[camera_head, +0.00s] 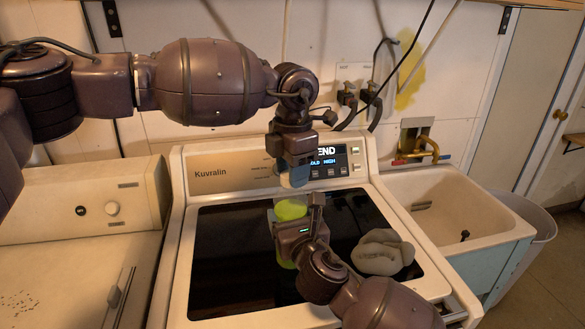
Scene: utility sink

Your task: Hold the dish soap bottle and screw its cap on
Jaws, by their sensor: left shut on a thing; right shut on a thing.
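The dish soap bottle (290,209) is yellow-green and stands about upright above the dark glass top of the washer. Its upper part shows, and a sliver of its lower part shows left of my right wrist. My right gripper (297,217) is shut on the bottle and hides its middle. My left gripper (294,178) points down just above the bottle and is shut on a small pale thing, seemingly the cap. The cap is mostly hidden by the fingers. I cannot tell whether it touches the bottle's neck.
A crumpled grey cloth (383,252) lies on the washer lid (225,255) to the right. The Kuvralin control panel (225,172) rises close behind the grippers. A utility sink (455,208) stands at the right. The lid's left side is clear.

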